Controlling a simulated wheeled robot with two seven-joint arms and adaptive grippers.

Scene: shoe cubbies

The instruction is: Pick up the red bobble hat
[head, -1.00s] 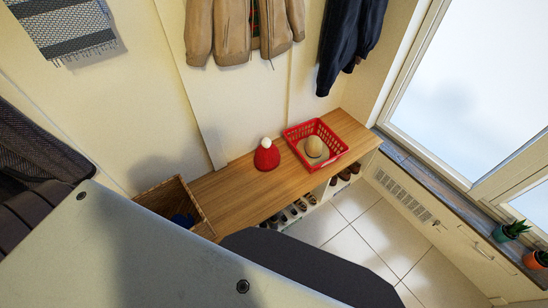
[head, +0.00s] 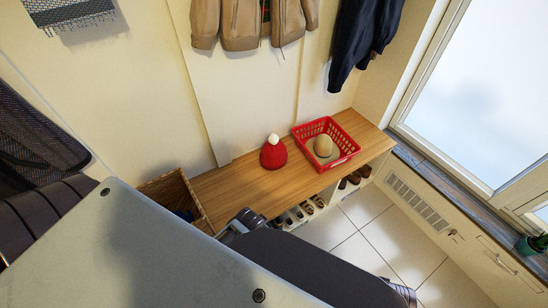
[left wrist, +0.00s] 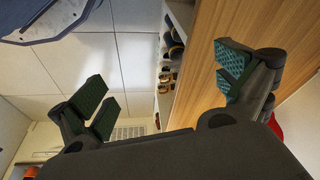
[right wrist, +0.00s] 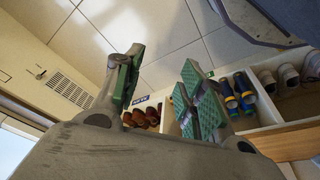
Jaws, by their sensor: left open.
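The red bobble hat (head: 273,155), with a white pompom, stands upright on the wooden bench, left of the red basket, in the head view. My left gripper (left wrist: 165,90) is open and empty in the left wrist view, with the bench edge and shoe cubbies beyond its fingers. A red patch (left wrist: 275,126) shows behind its right finger; I cannot tell whether it is the hat or the basket. My right gripper (right wrist: 160,90) is partly open and empty, with floor and shoe cubbies beyond it. Neither gripper touches the hat.
The red basket (head: 351,151) holds a tan hat (head: 323,147). A wicker box (head: 168,190) stands at the bench's left end. Jackets (head: 240,22) hang above. Several shoes (right wrist: 238,92) fill the cubbies below. The bench (head: 235,180) is clear left of the hat.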

